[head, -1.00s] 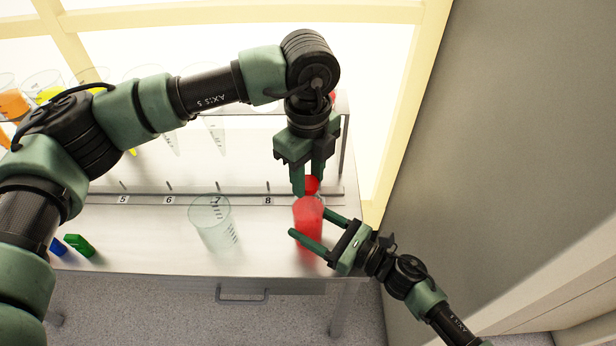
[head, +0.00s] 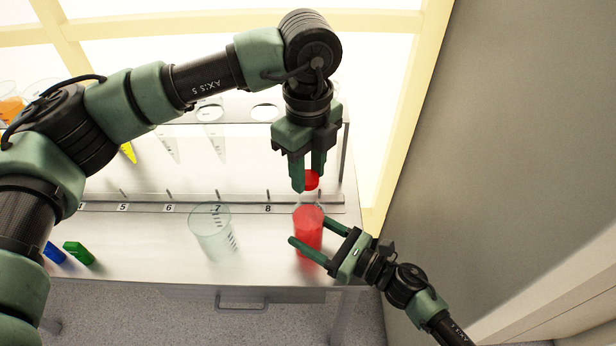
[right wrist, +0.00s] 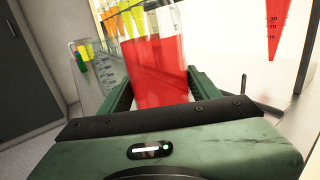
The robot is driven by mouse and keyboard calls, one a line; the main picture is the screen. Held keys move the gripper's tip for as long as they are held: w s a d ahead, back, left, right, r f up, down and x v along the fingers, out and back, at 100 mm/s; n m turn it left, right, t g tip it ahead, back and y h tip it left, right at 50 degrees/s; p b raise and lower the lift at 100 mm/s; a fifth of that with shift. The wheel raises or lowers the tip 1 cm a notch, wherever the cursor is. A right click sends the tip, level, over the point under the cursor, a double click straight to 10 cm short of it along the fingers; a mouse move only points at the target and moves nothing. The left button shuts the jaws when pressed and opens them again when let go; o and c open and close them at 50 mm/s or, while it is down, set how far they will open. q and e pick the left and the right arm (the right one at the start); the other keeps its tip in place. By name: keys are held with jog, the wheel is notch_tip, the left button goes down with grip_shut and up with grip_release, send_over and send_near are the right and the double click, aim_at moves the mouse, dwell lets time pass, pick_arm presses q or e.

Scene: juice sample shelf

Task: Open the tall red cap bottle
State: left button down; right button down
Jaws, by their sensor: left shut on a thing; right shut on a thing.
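The tall bottle (head: 308,232) with red liquid stands near the right end of the bench. Its upper part is clear. My right gripper (head: 307,240) has its fingers on both sides of the bottle and is shut on it. The right wrist view shows the bottle (right wrist: 155,70) between the fingers, with its top cut off. My left gripper (head: 305,184) points down above the bottle, shut on the red cap (head: 312,180). The cap is over the bottle's top; I cannot tell whether they still touch.
An empty clear beaker (head: 211,235) stands left of the bottle. A green cap (head: 79,253) and a blue cap (head: 55,253) lie at the front left. Behind is a rack (head: 235,198) with numbered places and hanging conical tubes. A grey wall (head: 500,150) is close on the right.

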jog(key=shift+c, duration=1.3)
grip_release()
